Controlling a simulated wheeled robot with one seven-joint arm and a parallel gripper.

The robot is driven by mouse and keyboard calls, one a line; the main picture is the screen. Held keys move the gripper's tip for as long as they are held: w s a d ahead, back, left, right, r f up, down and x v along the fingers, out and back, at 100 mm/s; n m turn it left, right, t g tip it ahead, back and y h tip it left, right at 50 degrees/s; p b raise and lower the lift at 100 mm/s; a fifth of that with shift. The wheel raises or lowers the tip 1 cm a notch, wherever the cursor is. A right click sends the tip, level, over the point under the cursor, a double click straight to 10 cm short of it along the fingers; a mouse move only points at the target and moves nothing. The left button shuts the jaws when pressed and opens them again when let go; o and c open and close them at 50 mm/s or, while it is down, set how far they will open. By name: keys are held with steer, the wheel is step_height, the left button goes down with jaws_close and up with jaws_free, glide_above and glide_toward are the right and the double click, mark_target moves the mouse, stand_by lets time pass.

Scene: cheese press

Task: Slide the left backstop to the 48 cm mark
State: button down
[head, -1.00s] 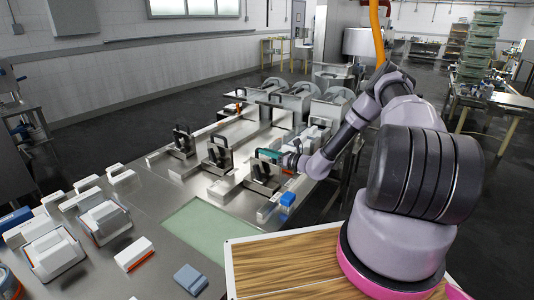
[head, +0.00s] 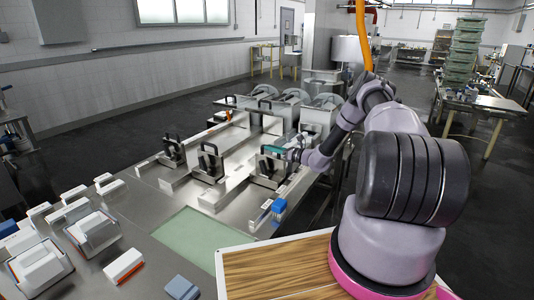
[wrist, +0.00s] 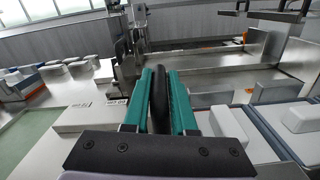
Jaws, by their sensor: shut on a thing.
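Several upright metal backstops with black handles stand on the steel press table. One (head: 172,152) is at the left, one (head: 209,163) in the middle, and one (head: 266,173) at the right in the head view. My gripper (head: 274,150) is at the right one, its teal fingers closed around the black handle. In the wrist view the fingers (wrist: 160,100) stand on both sides of the upright black handle (wrist: 160,98). Small printed scale labels (wrist: 117,100) show left of the fingers; I cannot read them surely. The backstop's foot is hidden there.
A blue block (head: 279,205) sits on the near right table edge. A pale green mat (head: 195,236) lies in front. White-and-grey moulds (head: 92,232) crowd the left. A wooden board (head: 275,270) is nearest me.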

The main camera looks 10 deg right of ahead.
steer(key=c, duration=0.8)
jaws_free()
steer(key=shift+o, duration=0.2)
steer(key=shift+s, duration=0.1)
steer(key=v, duration=1)
steer(key=shift+s+d, duration=0.25)
steer(key=shift+d, duration=0.05)
